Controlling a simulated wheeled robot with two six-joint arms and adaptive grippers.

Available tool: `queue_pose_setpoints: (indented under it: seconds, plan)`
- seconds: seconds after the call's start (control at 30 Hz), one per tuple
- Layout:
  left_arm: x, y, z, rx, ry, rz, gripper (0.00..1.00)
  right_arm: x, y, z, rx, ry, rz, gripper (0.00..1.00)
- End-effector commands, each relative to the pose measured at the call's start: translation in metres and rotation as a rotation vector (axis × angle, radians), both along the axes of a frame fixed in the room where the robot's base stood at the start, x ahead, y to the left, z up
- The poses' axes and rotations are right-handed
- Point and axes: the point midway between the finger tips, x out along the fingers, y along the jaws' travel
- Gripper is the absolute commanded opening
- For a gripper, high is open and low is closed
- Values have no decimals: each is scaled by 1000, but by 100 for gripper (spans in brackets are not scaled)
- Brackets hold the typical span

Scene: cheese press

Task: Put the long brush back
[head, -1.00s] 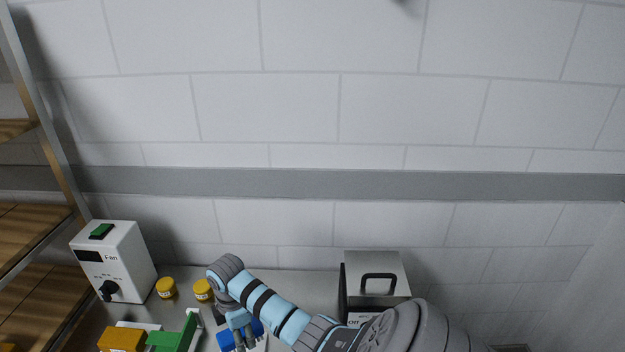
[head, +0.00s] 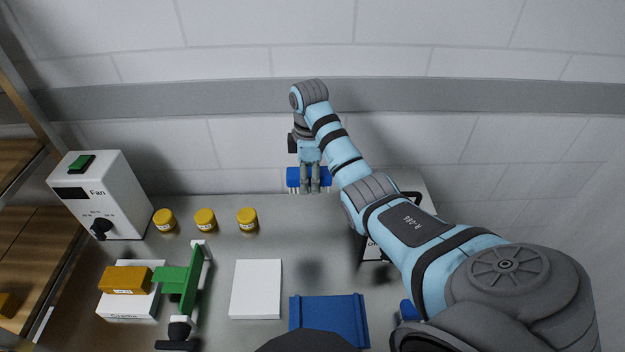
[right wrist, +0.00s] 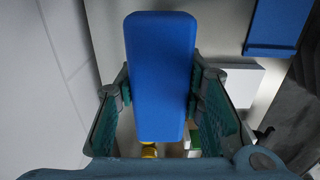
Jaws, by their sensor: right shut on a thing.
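My right gripper (head: 311,180) is shut on a blue brush (head: 294,176) with pale bristles on its underside. It holds the brush up near the back wall, apart from the table. In the right wrist view the long blue block of the brush (right wrist: 160,75) lies between the two fingers (right wrist: 165,110). A bare white pad (head: 256,289) lies on the table, and a blue tray (head: 330,322) lies right of it. I cannot tell from a label which brush is the long one. My left gripper is not in view.
A yellow block (head: 126,280) lies on a labelled white pad (head: 140,304), beside a green stand (head: 185,283). Several yellow-lidded jars (head: 205,220) stand behind. A white Fan box (head: 98,195) stands at the left, near wooden shelves (head: 30,235). A metal box (head: 370,252) is partly hidden by my right arm.

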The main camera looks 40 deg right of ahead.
Motion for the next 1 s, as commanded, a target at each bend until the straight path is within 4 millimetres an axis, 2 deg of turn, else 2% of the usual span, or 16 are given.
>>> queue_pose_setpoints:
  seconds: [0.03, 0.13, 0.3, 0.4, 0.7, 1.0]
  plan:
    - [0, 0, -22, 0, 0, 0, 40, -1, 0, -22, 0, 4, -3, 0]
    - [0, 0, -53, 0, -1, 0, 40, -2, -1, -60, 0, 5, -3, 0]
    - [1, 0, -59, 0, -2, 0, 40, -3, -1, -116, 0, 7, -4, 0]
    - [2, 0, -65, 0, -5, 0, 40, -2, -1, -140, 0, 5, -4, 0]
    - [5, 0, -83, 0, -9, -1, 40, -2, -1, -191, 0, 4, -3, 0]
    - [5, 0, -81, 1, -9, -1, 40, -2, -1, -192, -1, 2, -3, 0]
